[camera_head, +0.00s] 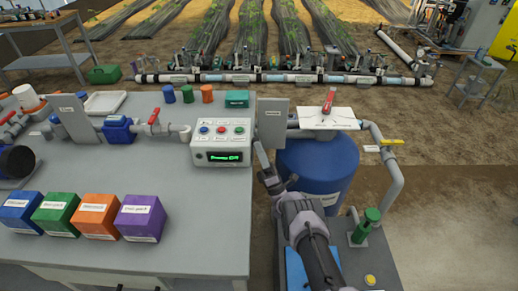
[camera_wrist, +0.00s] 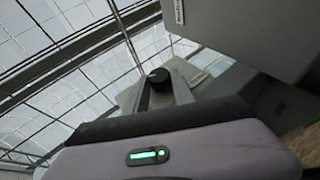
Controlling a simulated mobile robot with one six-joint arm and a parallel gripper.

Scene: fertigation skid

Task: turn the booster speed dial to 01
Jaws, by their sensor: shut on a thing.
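The white control box (camera_head: 222,142) stands at the right end of the grey bench, with red, blue and green buttons on top. Its green-lit display (camera_head: 224,157) seems to begin with "Booster"; the digits are too small to read surely. My gripper (camera_head: 262,153) is beside the box's right side, below a grey upright plate. In the wrist view a dark round knob (camera_wrist: 160,76), apparently the booster speed dial, shows at the far end of my gripper, which is shut on it. The dial is not distinguishable in the head view, and its markings cannot be read.
The grey upright plate (camera_head: 272,122) stands close above my gripper; it looms at upper right in the wrist view (camera_wrist: 235,30). A blue tank (camera_head: 325,165) is just right of my arm. Several coloured boxes, including a purple one (camera_head: 139,219), sit on the bench.

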